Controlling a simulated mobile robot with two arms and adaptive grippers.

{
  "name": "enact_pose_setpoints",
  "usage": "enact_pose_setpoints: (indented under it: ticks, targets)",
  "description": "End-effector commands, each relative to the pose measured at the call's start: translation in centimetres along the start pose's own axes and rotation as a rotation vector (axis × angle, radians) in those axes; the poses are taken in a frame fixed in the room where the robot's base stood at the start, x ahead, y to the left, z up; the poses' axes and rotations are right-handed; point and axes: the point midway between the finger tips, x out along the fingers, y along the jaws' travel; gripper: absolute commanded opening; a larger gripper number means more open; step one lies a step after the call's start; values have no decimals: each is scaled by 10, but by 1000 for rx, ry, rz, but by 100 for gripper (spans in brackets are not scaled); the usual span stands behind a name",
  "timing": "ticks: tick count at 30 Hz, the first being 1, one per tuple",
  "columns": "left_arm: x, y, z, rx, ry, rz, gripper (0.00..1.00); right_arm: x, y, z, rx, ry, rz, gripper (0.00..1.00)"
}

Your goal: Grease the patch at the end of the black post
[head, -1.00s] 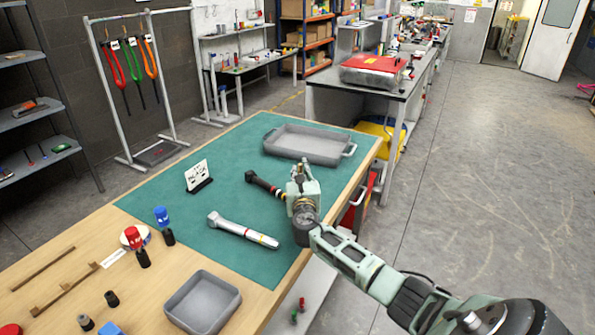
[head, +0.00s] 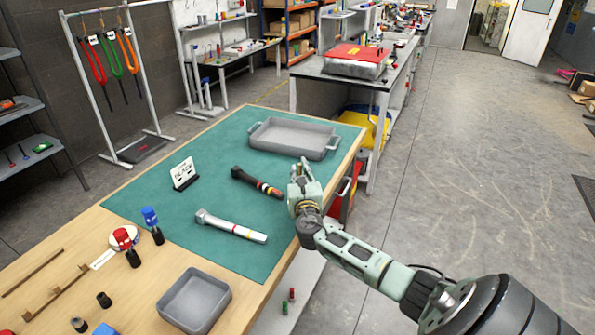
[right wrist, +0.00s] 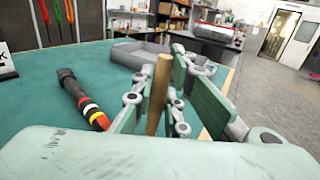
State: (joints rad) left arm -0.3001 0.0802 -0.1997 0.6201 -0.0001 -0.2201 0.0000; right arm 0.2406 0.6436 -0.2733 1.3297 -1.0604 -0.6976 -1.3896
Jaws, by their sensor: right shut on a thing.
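The black post (head: 257,182) lies on the green mat (head: 165,212), its end with red, white and yellow bands towards my right gripper. It also shows in the right wrist view (right wrist: 82,98). I cannot make out a patch on its end. A silver post (head: 230,226) lies in front of it. My right gripper (head: 304,176) is above the mat's right edge, just right of the banded end and apart from it. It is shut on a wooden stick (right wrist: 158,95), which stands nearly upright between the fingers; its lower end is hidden. My left gripper is not in view.
A card on a stand (head: 184,173) reads "BLACK". A grey tray with handles (head: 335,143) is at the back of the mat. The mat between the posts is bare.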

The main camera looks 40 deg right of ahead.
Motion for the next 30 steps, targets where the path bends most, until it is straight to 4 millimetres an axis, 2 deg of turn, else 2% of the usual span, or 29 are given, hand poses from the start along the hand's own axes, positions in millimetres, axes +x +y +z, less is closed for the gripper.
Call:
enact_pose_setpoints:
  ticks: [24,30]
  targets:
    - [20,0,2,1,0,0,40,34,45,1,2,-1,1,0]
    - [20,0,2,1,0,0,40,36,48,2,1,-1,1,0]
